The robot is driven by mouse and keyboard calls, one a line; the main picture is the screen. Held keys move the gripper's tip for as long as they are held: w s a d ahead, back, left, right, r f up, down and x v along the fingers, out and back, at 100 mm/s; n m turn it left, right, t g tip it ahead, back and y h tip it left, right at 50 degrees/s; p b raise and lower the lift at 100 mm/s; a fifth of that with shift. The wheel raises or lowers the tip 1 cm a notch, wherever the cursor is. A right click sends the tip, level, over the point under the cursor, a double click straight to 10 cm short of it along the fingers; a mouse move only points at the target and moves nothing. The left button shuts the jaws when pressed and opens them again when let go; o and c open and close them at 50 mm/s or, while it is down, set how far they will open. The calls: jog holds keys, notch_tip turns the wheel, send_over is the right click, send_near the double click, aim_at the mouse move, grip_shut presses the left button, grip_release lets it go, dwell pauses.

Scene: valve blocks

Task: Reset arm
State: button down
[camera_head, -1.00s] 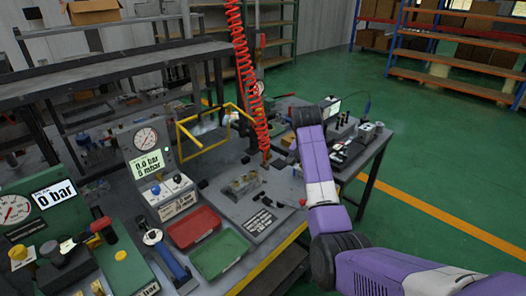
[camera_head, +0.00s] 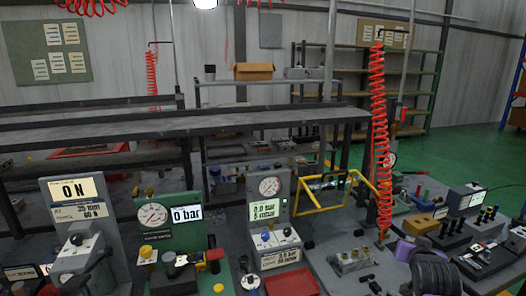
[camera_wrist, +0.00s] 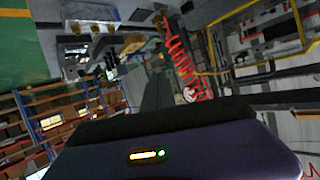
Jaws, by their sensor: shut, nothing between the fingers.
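My gripper (camera_wrist: 157,78) shows in the wrist view as a dark, narrow shape beyond its purple housing, which fills the bottom of that view. It is shut and holds nothing. The fingertips are dark and hard to make out against the background. In the head view only a purple and black part of my arm (camera_head: 432,268) shows at the lower right, by the front of the bench; the fingers cannot be made out there.
Gauge blocks stand along the bench: a grey 0 N block (camera_head: 75,215), a green 0 bar block (camera_head: 178,228), a grey gauge block (camera_head: 268,215). A yellow frame (camera_head: 318,208), red coiled hose (camera_head: 380,140), valve block (camera_head: 352,258) and red tray (camera_head: 292,284) are near.

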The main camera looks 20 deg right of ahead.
jog(key=s+a+f+n+t+y, duration=0.1)
jog(key=s+a+n+t+y, duration=0.15)
jog(key=s+a, duration=0.7)
jog(key=s+a+f+n+t+y, duration=0.15)
jog(key=a+n+t, duration=0.25)
jog(key=a, duration=1.2)
jog(key=s+a+n+y, duration=0.2)
jog(key=s+a, duration=0.6)
jog(key=s, duration=0.4)
jog(key=s+a+n+g+y, duration=0.1)
jog(key=s+a+n+y, duration=0.1)
jog(key=s+a, duration=0.7)
jog(key=s+y, duration=0.1)
jog(key=s, duration=0.3)
jog(key=shift+s+a+y+b, duration=0.25)
jog(key=shift+s+y+b, duration=0.05)
jog(key=shift+y+b, duration=0.1)
